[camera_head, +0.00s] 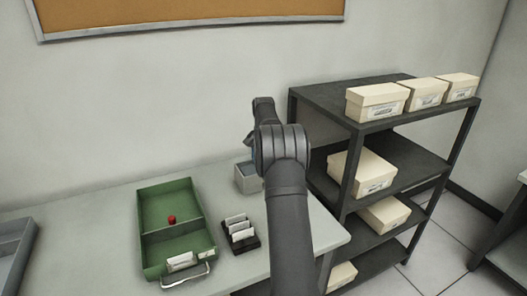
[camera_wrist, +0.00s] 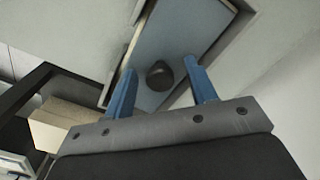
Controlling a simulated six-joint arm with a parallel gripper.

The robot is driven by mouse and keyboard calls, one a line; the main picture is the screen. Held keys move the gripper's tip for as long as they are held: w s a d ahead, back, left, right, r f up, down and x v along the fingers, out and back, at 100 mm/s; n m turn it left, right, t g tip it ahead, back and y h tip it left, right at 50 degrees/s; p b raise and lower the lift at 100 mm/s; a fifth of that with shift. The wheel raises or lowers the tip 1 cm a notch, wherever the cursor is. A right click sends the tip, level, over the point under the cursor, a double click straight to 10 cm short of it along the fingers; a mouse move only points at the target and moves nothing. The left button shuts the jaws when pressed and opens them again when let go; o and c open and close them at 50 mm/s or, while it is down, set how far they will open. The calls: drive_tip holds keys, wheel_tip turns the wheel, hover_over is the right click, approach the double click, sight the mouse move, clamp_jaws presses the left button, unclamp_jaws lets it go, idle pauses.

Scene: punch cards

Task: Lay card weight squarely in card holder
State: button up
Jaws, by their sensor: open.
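The card weight, as I take it, is a blue-grey plate (camera_wrist: 178,30) with a dark round knob (camera_wrist: 160,75) in the wrist view. My gripper (camera_wrist: 162,85) is open, its two blue fingers on either side of the knob with gaps. The plate lies within a light-rimmed, dark-edged surround; I cannot tell whether it is seated squarely. In the head view a small grey open box (camera_head: 246,180), perhaps the card holder, stands on the table beside my arm, which partly hides it. My fingers are mostly hidden there.
A green tray (camera_head: 150,188) with a red knob (camera_head: 171,219) and a black rack (camera_head: 247,246) of white cards stand left of my arm. A dark shelf (camera_head: 385,138) with cream boxes (camera_head: 376,102) stands at right. The table's back left is clear.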

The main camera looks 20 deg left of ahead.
wheel_tip(320, 180, up, 17)
drive_tip(key=shift+r, duration=0.2)
idle(0.3)
drive_tip(key=shift+f, duration=0.1)
idle(0.4)
wheel_tip(320, 180, down, 17)
drive_tip(key=shift+f, duration=0.15)
idle(0.6)
